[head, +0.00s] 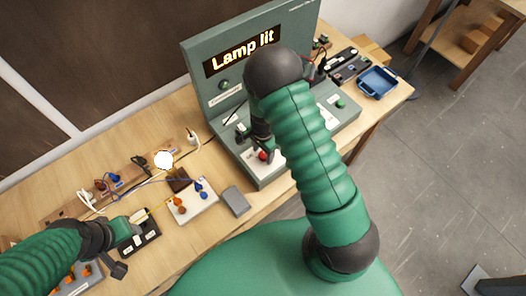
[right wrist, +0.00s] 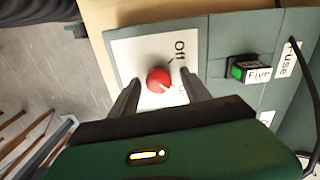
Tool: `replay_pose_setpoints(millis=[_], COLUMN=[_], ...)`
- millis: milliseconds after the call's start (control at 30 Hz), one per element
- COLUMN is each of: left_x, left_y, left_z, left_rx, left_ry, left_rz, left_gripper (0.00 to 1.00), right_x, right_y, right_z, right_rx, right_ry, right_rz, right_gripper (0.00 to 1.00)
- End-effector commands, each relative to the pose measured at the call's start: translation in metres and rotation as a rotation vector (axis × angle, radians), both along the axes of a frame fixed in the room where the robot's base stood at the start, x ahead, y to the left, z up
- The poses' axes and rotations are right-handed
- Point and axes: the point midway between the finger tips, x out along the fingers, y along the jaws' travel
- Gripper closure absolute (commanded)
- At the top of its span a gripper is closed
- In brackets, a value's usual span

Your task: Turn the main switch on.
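The main switch is a red round knob (right wrist: 158,81) on a white plate (right wrist: 135,50). "Off" is printed beside it; a second label is partly hidden by a finger. In the head view the red knob (head: 262,156) sits low on the green console (head: 225,130). My right gripper (right wrist: 160,77) is open, with one finger on each side of the knob; I cannot tell whether they touch it. The right gripper (head: 258,146) is partly behind my arm in the head view. My left gripper (head: 138,226) is by a black block at lower left; its fingers are unclear.
The console's display (head: 240,53) reads "Lamp lit", and a bulb (head: 163,160) glows white on the bench. A green-lit rocker (right wrist: 240,70) is beside the switch plate. A white terminal board (head: 192,207), wires and a blue tray (head: 377,81) also occupy the bench.

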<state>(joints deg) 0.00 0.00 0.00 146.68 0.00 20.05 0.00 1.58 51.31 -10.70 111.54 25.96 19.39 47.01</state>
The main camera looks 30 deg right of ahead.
Motion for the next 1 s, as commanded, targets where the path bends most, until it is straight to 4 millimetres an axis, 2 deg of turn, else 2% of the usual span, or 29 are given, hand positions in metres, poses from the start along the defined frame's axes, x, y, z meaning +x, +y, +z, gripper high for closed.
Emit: replay_pose_setpoints(millis=[233, 367, 467, 700, 800, 900, 1000], left_x=[0.000, 0.000, 0.000, 0.000, 0.000, 0.000, 0.000], left_y=[0.000, 0.000, 0.000, 0.000, 0.000, 0.000, 0.000], left_z=[0.000, -0.004, -0.009, -0.018, -0.021, -0.022, -0.023], left_rx=[0.000, 0.000, 0.000, 0.000, 0.000, 0.000, 0.000], left_ry=[0.000, 0.000, 0.000, 0.000, 0.000, 0.000, 0.000], left_rz=[0.000, 0.000, 0.000, 0.000, 0.000, 0.000, 0.000], left_gripper=[0.52, 0.52, 0.52, 0.52, 0.52, 0.52, 0.52], right_x=[0.000, 0.001, 0.002, 0.003, 0.003, 0.003, 0.003], right_y=[0.000, 0.000, 0.000, 0.001, 0.000, 0.000, 0.000], right_z=[0.002, 0.016, 0.039, 0.111, 0.136, 0.154, 0.164], right_rx=[-0.001, -0.001, -0.001, 0.000, 0.000, 0.000, -0.001], right_ry=[-0.001, -0.003, -0.005, -0.006, -0.005, -0.002, 0.001], right_rz=[0.001, 0.003, 0.003, 0.003, 0.002, 0.001, 0.002], right_gripper=[0.45, 0.45, 0.45, 0.45, 0.45, 0.45, 0.45])
